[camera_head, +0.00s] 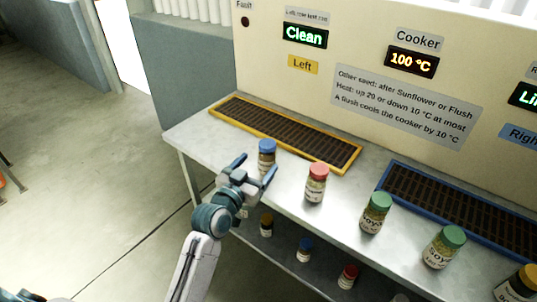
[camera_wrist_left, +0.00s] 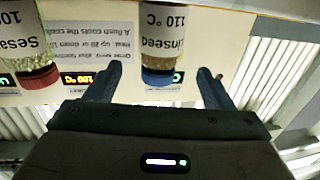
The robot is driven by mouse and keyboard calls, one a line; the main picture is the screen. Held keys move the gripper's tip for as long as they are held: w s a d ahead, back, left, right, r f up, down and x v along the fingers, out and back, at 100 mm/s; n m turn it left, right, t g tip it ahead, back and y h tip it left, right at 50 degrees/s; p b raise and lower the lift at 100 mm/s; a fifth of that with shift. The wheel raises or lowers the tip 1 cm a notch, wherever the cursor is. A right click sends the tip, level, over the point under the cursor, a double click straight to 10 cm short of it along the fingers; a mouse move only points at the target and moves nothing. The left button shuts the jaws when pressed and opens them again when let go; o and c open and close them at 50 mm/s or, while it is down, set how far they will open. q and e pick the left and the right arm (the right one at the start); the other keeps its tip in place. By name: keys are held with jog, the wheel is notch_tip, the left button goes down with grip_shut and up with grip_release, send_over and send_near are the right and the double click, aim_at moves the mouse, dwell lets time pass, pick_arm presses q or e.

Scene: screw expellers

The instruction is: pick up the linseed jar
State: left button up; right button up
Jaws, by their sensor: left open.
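The linseed jar (camera_head: 266,160) has a blue lid and stands upright on the bench top, at the left end of the row of jars. Its label, reading "inseed 110 °C", shows upside down in the left wrist view (camera_wrist_left: 164,38). My left gripper (camera_head: 254,168) is open, with its fingers pointing toward the jar. In the left wrist view the jar's blue lid shows between the two spread fingers (camera_wrist_left: 159,72). The gripper is not closed on the jar, and I cannot tell whether a finger touches it. My right gripper is not in view.
A red-lidded sesame jar (camera_head: 316,184) stands to the right, then green-lidded soy jars (camera_head: 375,213) (camera_head: 443,247) and a yellow-lidded jar (camera_head: 517,285). A yellow-framed grate (camera_head: 345,166) lies behind. Other jars (camera_head: 305,249) stand on the lower shelf. The panel (camera_head: 300,88) rises behind.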

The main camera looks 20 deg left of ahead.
aim_at(263, 160)
pick_arm(q)
jog(key=shift+w+d+f, duration=0.1)
jog(key=shift+w+d, duration=0.1)
jog(key=shift+w, duration=0.55)
jog(key=w, duration=0.3)
jog(key=w+d+p, duration=0.1)
jog(key=shift+w+f, duration=0.25)
jog(key=shift+w, duration=0.1)
jog(key=c, duration=1.2)
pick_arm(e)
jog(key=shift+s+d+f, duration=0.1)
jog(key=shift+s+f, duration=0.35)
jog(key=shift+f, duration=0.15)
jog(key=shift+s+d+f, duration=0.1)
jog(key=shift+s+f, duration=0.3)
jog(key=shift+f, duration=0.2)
